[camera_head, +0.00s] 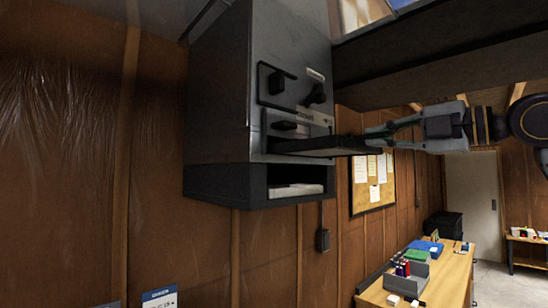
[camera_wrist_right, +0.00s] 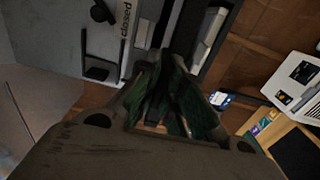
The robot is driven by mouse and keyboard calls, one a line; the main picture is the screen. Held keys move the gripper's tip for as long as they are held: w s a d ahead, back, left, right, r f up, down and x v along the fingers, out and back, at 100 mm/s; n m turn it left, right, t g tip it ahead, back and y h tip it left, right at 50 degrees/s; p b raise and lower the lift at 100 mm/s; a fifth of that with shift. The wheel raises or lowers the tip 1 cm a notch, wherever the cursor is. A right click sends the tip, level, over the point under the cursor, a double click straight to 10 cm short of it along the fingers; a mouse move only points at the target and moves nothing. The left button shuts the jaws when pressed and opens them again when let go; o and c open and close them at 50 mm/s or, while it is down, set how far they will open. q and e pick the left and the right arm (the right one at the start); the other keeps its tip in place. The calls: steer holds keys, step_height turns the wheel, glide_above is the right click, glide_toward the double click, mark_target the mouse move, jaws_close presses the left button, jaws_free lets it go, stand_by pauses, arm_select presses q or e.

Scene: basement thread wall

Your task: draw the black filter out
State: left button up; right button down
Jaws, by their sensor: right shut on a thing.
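The black filter (camera_head: 325,147) is a flat dark slab that sticks out to the right from the grey cabinet (camera_head: 220,75) in the head view. Its left part meets the cabinet front, and how much is still inside is hidden. My right gripper (camera_head: 376,137) is shut on the filter's outer end. In the right wrist view my right gripper (camera_wrist_right: 175,105) has its green-lined fingers around a dark strip of the filter (camera_wrist_right: 187,35). My left gripper is not in view.
The cabinet front has black latches (camera_head: 277,82) and a label reading "closed" (camera_wrist_right: 124,25). Below the filter is an open bay (camera_head: 258,185) with a white item (camera_head: 295,190). A dark beam (camera_head: 440,65) runs above my right arm. A workbench (camera_head: 450,280) stands lower right.

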steer(key=b+v, duration=0.1)
steer(key=v, duration=0.2)
steer(key=shift+s+d, duration=0.15)
stand_by(0.4)
stand_by(0.3)
